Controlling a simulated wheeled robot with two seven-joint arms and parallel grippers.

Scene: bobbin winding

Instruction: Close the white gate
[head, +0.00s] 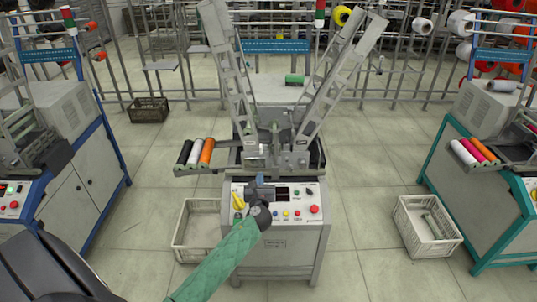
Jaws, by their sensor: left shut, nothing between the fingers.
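A winding machine with a light grey-white body (275,245) stands in the middle of the head view. Two pale lattice arms, left (232,85) and right (340,75), rise from its top and spread apart in a V. I cannot tell for certain which part is the white gate; these raised arms are the likeliest gate-like parts. My left gripper (262,184) is shut and empty, in front of the machine's control panel (300,200), below the base of the lattice arms. It hides part of the panel. My right gripper is not in view.
Crates stand on the floor left (182,240) and right (410,235) of the machine. Similar machines flank it, blue-framed (90,180) and teal-framed (480,190).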

